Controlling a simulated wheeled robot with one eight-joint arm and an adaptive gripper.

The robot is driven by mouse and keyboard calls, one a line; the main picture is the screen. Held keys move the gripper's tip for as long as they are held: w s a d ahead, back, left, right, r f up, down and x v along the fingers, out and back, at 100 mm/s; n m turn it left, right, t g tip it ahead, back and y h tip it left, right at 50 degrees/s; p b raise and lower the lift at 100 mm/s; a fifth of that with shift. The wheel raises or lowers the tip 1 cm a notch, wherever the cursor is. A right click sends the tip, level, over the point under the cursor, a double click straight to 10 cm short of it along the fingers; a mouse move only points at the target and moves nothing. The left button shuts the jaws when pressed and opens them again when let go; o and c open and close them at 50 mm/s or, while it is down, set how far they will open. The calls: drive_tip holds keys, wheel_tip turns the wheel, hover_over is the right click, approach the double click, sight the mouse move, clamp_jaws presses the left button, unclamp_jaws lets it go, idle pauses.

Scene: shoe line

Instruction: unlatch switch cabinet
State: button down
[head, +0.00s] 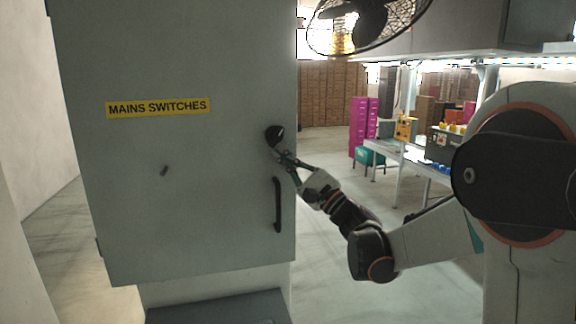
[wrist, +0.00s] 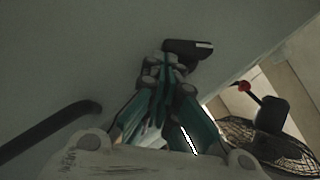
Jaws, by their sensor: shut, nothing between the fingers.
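The grey switch cabinet (head: 190,235) fills the left of the head view, with a yellow "MAINS SWITCHES" label (head: 158,107) on its front. A black latch knob (head: 274,133) sits near the right edge of the door; it also shows in the wrist view (wrist: 188,47). Below it is a black vertical handle (head: 277,205), seen at the left of the wrist view (wrist: 50,128). My gripper (head: 279,153) is shut and empty, its tips close to the lower side of the knob. In the wrist view the fingertips (wrist: 163,62) overlap the knob's edge; contact cannot be told.
A caged fan (head: 365,22) hangs at the upper right. Workbenches (head: 400,150) and magenta lockers (head: 363,120) stand farther back. The floor right of the cabinet is open.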

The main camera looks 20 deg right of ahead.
drive_tip(key=shift+a+m+t+b, duration=0.3)
drive_tip(key=shift+a+m+b, duration=0.2)
drive_tip(key=shift+a+b, duration=1)
drive_tip(key=shift+a, duration=0.2)
drive_tip(key=shift+f, duration=0.1)
idle(0.5)
drive_tip(key=shift+d+f, duration=0.25)
drive_tip(key=shift+f, duration=0.25)
drive_tip(key=f+b, duration=0.1)
drive_tip(key=d+f+b, duration=0.2)
drive_tip(key=shift+s+f, duration=0.25)
drive_tip(key=shift+f, duration=0.05)
drive_tip(key=a+b+v, duration=0.1)
drive_tip(key=b+v, duration=0.3)
drive_tip(key=v, duration=0.4)
drive_tip(key=shift+s+f, duration=0.45)
drive_tip(key=shift+s, duration=0.05)
